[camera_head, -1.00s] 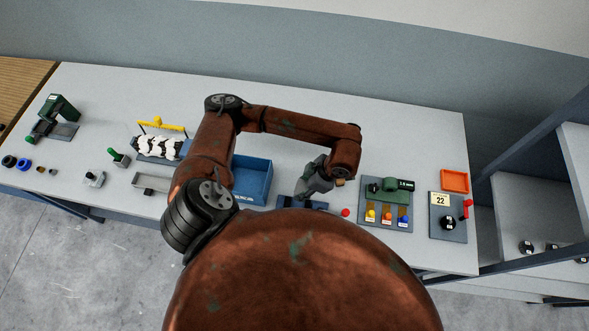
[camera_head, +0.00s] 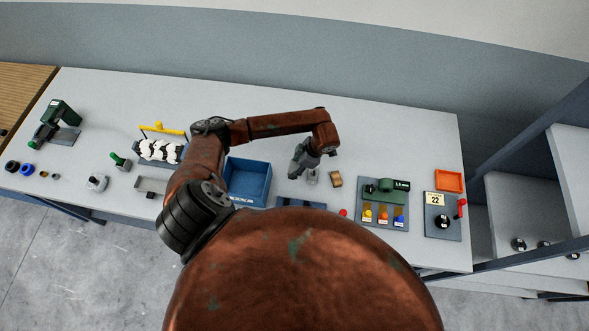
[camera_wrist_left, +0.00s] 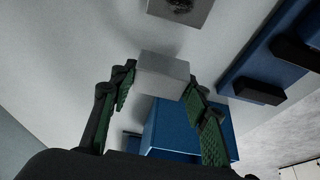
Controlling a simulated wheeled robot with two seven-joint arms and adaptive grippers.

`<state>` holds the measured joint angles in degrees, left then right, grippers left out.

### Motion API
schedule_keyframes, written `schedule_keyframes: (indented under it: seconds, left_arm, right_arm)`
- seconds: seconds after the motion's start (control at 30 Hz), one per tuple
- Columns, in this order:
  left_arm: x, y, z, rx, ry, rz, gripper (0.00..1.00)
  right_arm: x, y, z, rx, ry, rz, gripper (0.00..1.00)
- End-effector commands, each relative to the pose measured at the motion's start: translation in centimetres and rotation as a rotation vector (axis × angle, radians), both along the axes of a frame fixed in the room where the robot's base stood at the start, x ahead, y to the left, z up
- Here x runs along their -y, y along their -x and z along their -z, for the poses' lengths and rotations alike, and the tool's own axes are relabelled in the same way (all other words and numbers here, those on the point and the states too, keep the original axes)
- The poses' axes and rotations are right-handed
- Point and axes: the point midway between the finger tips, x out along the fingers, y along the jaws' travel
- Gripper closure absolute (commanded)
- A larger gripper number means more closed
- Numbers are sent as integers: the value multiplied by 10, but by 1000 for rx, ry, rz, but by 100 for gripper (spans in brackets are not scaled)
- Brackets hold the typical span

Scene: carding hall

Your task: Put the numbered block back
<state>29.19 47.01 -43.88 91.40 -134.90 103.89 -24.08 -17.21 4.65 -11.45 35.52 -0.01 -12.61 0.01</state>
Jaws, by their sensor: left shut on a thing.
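My left gripper (camera_head: 298,167) is over the bench, to the right of the blue bin (camera_head: 247,181). In the left wrist view its fingers (camera_wrist_left: 160,84) are shut on a plain light grey block (camera_wrist_left: 163,76). No number shows on the face I see. Whether the block touches the bench I cannot tell. A second grey block (camera_wrist_left: 182,7) with a dark mark on its face is at the top of that view, apart from the fingers. A small grey piece (camera_head: 312,177) shows beside the gripper in the head view. My right gripper is not in view.
A brown block (camera_head: 335,180) stands right of the gripper. A dark blue rack (camera_wrist_left: 265,62) with black bars lies near the front edge. Further right are a panel with coloured knobs (camera_head: 366,193), an orange tray (camera_head: 449,181) and a "22" panel (camera_head: 443,225). The bench's back strip is clear.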

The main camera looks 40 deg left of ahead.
Motion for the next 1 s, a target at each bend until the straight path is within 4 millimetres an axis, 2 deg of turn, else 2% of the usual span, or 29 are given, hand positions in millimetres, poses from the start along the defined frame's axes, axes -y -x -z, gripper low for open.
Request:
schedule_keyframes:
  seconds: [0.3,0.67,0.7,0.93,1.0]
  left_arm:
    - [-3,-3,34,0,1,0,100]
    - [-3,-4,39,0,0,0,100]
    - [-3,-3,39,0,0,0,56]
    - [-3,-3,38,-1,0,0,40]
    - [-3,-3,38,-1,0,0,40]
  right_arm:
    - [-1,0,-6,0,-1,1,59]
    - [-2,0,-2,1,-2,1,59]
    - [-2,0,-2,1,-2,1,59]
    - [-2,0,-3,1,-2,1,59]
    - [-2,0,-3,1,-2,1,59]
